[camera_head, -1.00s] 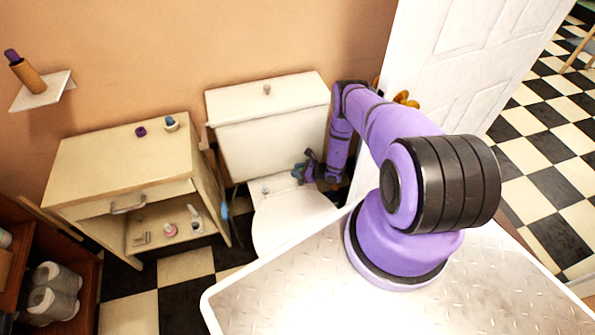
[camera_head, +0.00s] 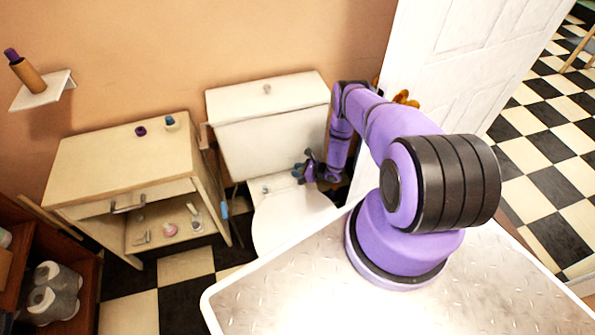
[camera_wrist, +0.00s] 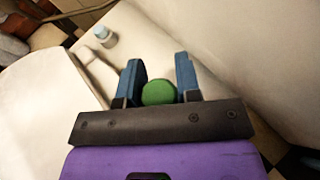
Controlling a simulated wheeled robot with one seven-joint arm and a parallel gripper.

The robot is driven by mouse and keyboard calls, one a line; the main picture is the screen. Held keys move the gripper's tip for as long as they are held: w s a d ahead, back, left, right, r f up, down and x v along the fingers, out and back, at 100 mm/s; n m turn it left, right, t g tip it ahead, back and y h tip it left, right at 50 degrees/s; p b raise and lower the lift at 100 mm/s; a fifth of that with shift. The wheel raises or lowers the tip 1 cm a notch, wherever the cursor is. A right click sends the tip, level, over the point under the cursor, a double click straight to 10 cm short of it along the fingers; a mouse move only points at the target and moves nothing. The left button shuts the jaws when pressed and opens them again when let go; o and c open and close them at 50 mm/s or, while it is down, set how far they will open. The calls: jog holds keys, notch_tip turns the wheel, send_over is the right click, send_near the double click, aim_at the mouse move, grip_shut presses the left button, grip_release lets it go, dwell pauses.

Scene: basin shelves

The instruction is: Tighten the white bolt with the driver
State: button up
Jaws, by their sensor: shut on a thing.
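My gripper (camera_wrist: 160,82) is shut on a green round-ended thing (camera_wrist: 159,93), which looks like the end of the driver's handle. The rest of it is hidden below the fingers. My gripper (camera_head: 303,172) is low over the back of the white toilet (camera_head: 290,222), at the right side. A small whitish bolt (camera_wrist: 106,38) with a pale blue tint stands on the toilet's rear ledge, ahead and left of the fingers in the wrist view. It also shows in the head view (camera_head: 265,189), left of and apart from my gripper.
The toilet tank (camera_head: 270,140) stands close behind my gripper. A wooden cabinet (camera_head: 110,165) with small items on it is to the left. A white door (camera_head: 460,60) is at the right. The air between gripper and bolt looks clear.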

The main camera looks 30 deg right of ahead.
jog(key=o, duration=1)
jog(key=shift+r, duration=0.1)
